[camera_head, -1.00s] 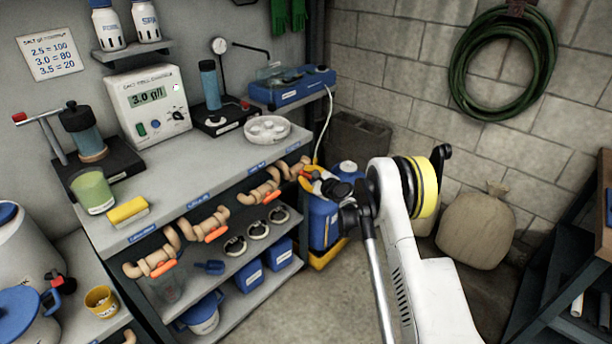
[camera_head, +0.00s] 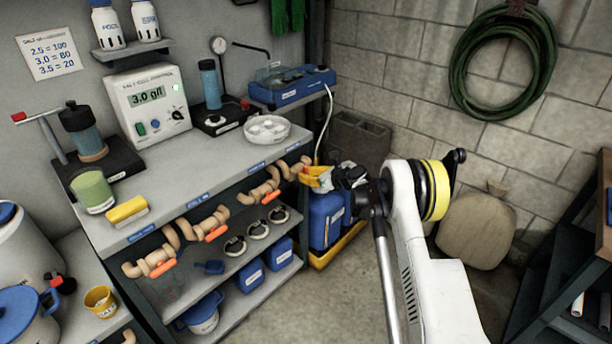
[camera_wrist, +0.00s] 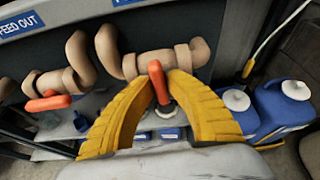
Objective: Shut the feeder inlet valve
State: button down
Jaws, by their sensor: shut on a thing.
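My gripper (camera_head: 318,178) is at the right end of the row of valves under the counter. In the wrist view, its yellow fingers (camera_wrist: 160,92) are shut on the orange handle (camera_wrist: 156,76) of a tan pipe valve (camera_wrist: 150,62). This handle lies across its pipe. The label above this valve is cut off and cannot be read. To the left is another valve (camera_wrist: 50,82) under a FEED OUT label (camera_wrist: 20,24); its orange handle (camera_wrist: 47,103) lies roughly along its pipe. In the head view, the rightmost valve (camera_head: 293,165) is partly hidden by my gripper.
More valves (camera_head: 208,225) line the counter's front edge to the left. Blue jugs (camera_head: 325,218) stand in a yellow tray (camera_head: 345,247) just below my gripper. A controller (camera_head: 148,105) on the counter reads 3.0 g/l with a green light. The floor in front is clear.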

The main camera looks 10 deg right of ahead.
dwell(0.3)
jog(key=c, duration=1.4)
grip_release()
